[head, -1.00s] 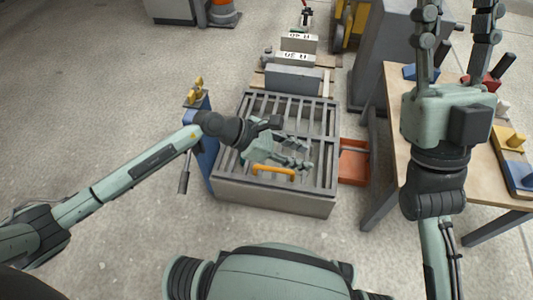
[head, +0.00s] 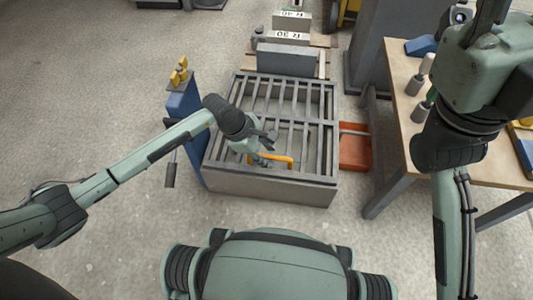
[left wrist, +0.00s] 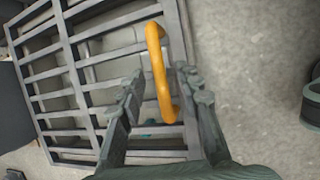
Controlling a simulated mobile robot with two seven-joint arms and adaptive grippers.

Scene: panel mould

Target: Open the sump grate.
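The sump grate (head: 313,152) is a grey barred panel lying flat on the sump box (head: 275,189). Its orange handle (head: 280,158) stands up near the front edge. My left gripper (head: 262,159) is at the left end of the handle in the head view. In the left wrist view, the left gripper (left wrist: 160,98) is open, its two fingers on either side of the orange handle (left wrist: 158,70), with a gap visible on both sides. My right gripper is raised at the upper right of the head view; its fingers are cut off by the frame edge.
A blue stand (head: 184,100) with yellow parts and a lever is left of the sump. An orange-red tray (head: 354,150) lies on its right. Labelled grey blocks (head: 290,38) are behind. A wooden-topped table (head: 400,125) stands right. The floor at left is clear.

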